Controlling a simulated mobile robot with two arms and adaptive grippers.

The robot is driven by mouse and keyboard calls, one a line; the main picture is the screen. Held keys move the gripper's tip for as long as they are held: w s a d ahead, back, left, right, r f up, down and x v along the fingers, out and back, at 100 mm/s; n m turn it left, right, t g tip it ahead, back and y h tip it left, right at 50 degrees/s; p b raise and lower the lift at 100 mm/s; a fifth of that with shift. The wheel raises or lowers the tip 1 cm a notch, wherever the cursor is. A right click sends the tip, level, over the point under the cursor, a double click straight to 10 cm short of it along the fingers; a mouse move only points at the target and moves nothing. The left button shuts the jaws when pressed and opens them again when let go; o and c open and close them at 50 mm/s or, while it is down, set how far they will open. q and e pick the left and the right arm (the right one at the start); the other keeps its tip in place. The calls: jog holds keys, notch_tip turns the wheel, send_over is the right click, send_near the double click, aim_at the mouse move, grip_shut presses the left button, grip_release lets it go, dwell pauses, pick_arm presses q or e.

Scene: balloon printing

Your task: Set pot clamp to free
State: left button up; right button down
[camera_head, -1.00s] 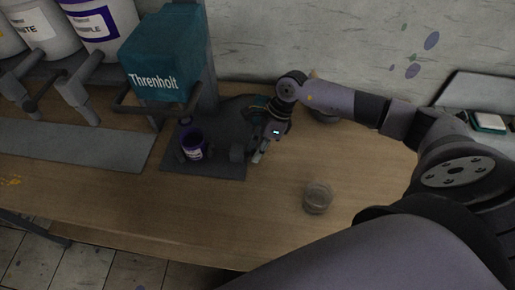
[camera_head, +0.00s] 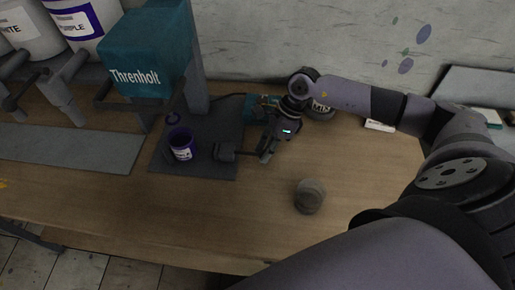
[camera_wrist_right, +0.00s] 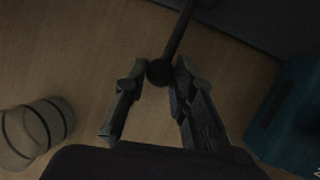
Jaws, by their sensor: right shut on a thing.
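The pot clamp (camera_head: 224,152) is a dark block with a rod on the dark base plate (camera_head: 215,125) of the teal Threnholt machine (camera_head: 150,58). It stands right of a purple pot (camera_head: 181,144) with a white label, with a visible gap between them. My right gripper (camera_head: 264,155) is at the right end of the clamp's rod. In the right wrist view, the rod's round dark knob (camera_wrist_right: 160,72) sits between the fingertips of the gripper (camera_wrist_right: 155,85), which is shut on it. My left gripper is out of view.
A tin marked MIX (camera_head: 320,110) is behind my right arm. A grey plate (camera_head: 70,145) lies at left. The front table area is clear.

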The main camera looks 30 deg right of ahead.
jog(key=shift+d, duration=0.1)
jog(key=c, duration=1.8)
grip_release()
jog(key=shift+o, duration=1.3)
jog(key=shift+s+d, duration=0.15)
jog(key=shift+d, duration=0.05)
jog(key=shift+o, duration=1)
jog(key=shift+a, duration=0.15)
jog(key=v, duration=1.2)
jog(key=shift+a, duration=0.2)
